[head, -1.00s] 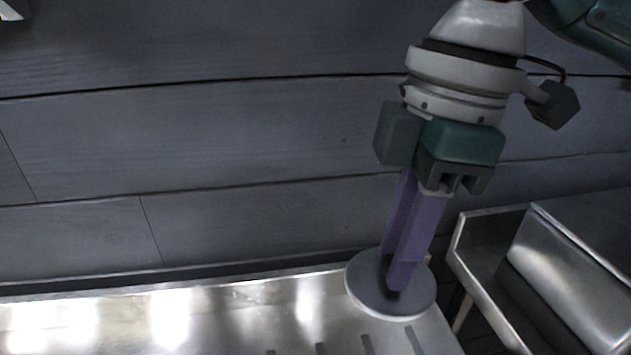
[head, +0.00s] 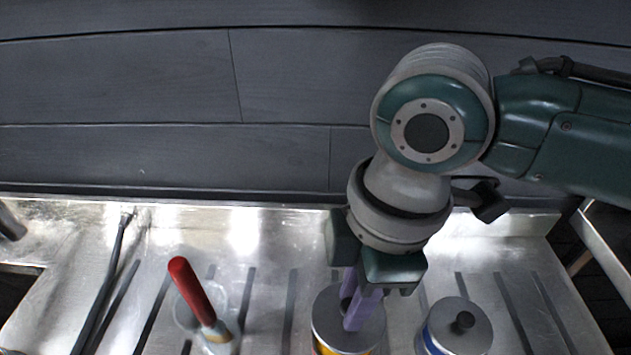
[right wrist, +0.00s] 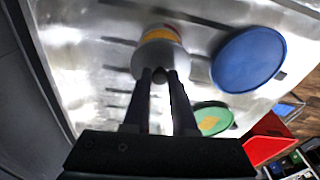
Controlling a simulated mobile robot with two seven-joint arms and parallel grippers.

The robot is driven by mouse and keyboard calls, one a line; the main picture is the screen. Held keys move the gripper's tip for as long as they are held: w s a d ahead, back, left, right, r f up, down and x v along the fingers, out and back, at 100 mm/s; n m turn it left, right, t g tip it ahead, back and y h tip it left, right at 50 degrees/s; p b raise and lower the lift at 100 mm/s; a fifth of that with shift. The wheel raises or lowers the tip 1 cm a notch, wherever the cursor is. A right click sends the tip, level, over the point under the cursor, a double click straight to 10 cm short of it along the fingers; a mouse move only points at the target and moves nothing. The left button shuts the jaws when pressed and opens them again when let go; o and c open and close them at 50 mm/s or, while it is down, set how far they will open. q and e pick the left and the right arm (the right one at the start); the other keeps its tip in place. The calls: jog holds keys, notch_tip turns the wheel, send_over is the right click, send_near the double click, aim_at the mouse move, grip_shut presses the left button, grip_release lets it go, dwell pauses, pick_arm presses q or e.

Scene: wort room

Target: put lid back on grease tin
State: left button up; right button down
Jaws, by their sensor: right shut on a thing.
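A grey round lid (head: 350,326) with a dark knob is at the top of a yellow and red tin (head: 325,348) on the metal surface. My right gripper (head: 357,312), with purple fingers, is shut on the lid's knob. The right wrist view shows the fingers (right wrist: 160,82) closed around the knob, with the grey lid (right wrist: 152,57) and the yellow and red tin (right wrist: 162,34) beyond. The lid lines up closely with the tin, but I cannot tell whether it is fully seated. The tin's opening is hidden. My left gripper is not in view.
A blue and white tin (head: 432,343) with a knobbed grey lid stands close on the right. A red-handled tool (head: 192,290) stands in a clear container on the left. The wrist view shows a blue disc (right wrist: 248,60), a green-rimmed round thing (right wrist: 213,119) and a red box (right wrist: 265,142).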

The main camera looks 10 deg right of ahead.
notch_tip(320, 180, down, 4)
jog(key=b, duration=0.3)
jog(key=shift+r+b, duration=0.25)
jog(key=shift+b, duration=0.05)
jog(key=shift+f+b, duration=0.4)
jog(key=shift+f, duration=0.5)
jog(key=shift+r+p, duration=0.1)
jog(key=shift+p, duration=0.25)
jog(key=shift+p, duration=0.35)
jog(key=shift+f, duration=0.2)
dwell(0.6)
dwell(0.4)
